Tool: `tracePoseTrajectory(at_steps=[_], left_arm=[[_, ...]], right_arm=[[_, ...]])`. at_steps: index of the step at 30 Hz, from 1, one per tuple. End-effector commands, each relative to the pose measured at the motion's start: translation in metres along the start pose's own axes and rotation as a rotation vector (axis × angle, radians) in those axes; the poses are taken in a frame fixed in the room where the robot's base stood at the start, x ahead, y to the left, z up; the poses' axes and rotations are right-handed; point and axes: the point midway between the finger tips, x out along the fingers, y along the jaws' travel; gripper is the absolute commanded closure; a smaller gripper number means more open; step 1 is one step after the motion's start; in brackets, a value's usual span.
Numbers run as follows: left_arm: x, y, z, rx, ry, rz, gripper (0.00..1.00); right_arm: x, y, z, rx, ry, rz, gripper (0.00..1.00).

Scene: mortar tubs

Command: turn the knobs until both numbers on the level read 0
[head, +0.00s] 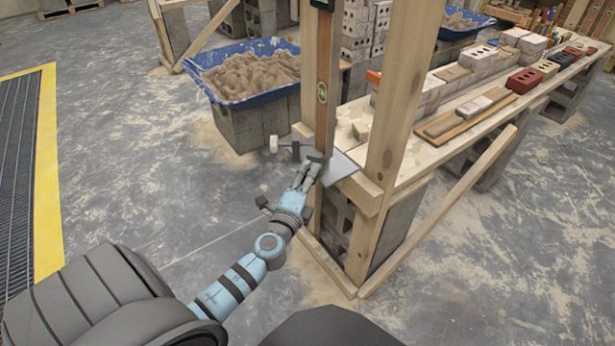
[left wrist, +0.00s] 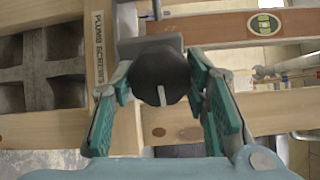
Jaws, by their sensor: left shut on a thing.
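My left gripper (head: 306,170) is shut on a dark round knob (left wrist: 160,70) at the foot of the wooden post. In the left wrist view the knob sits between the two green fingers, its pale pointer line running down. The wooden level (head: 322,105) stands upright against the post, with a green vial (left wrist: 264,24) in it. A dark box with a green edge (head: 322,4) at its top is cut off by the frame; no numbers can be read. A dark bar with a pale end (head: 274,143) sticks out left of the post. My right gripper is not in view.
A beam beside the knob is labelled "PLUMB SCREWS" (left wrist: 98,50). A grey metal plate (head: 342,168) lies right of the gripper. A blue tub of mortar (head: 225,99) rests on blocks behind. A plank bench (head: 440,150) with bricks runs right. The floor at left is open.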

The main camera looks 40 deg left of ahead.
Motion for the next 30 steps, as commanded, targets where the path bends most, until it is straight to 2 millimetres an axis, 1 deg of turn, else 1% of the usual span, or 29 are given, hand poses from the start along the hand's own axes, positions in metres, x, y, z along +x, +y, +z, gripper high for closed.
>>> tracePoseTrajectory(at_steps=[6, 15, 21, 30], left_arm=[[-0.0003, 0.0014, 0.0001, 0.198, -0.001, 0.003, 0.86], [-0.0004, 0.0024, 0.0003, 0.422, -0.001, 0.003, 0.86], [-0.0004, 0.0030, 0.0003, 0.513, 0.000, 0.003, 0.86], [-0.0005, 0.0034, 0.0003, 0.559, 0.000, 0.003, 0.86]], right_arm=[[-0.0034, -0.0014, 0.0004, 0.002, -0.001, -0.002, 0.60], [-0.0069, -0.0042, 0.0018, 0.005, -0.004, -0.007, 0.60], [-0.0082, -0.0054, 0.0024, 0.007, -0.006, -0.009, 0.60], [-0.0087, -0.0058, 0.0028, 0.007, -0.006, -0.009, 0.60]])
